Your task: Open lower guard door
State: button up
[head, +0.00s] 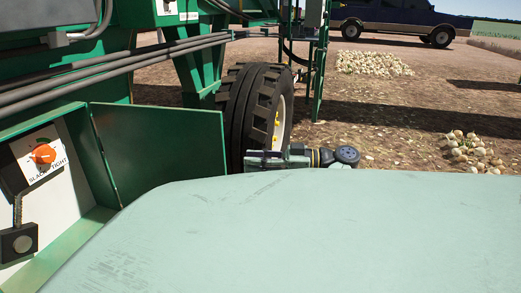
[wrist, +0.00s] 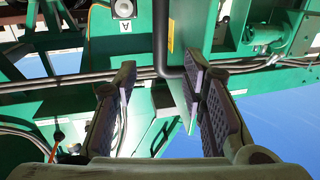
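A flat green door panel (head: 160,150) stands swung out from an open green box at the left of the head view. I take it to be the guard door, but cannot tell whether it is the lower one. The end of my arm shows partly above the pale green hood; its fingers are not clear there. In the wrist view my gripper (wrist: 160,74) has its two dark ridged fingers wide apart. A dark bent bar (wrist: 161,40) and a green panel edge (wrist: 178,98) show between the fingers, close to the right one. I cannot tell whether they touch.
Inside the box is a "SLACK TIGHT" label (head: 43,156). A large black tyre (head: 250,112) and green frame posts stand behind the panel. Onion piles (head: 472,150) lie on the soil at right. A dark pickup (head: 390,20) stands at the back. Soil at right is mostly open.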

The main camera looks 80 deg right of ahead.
jog(key=shift+s, duration=0.8)
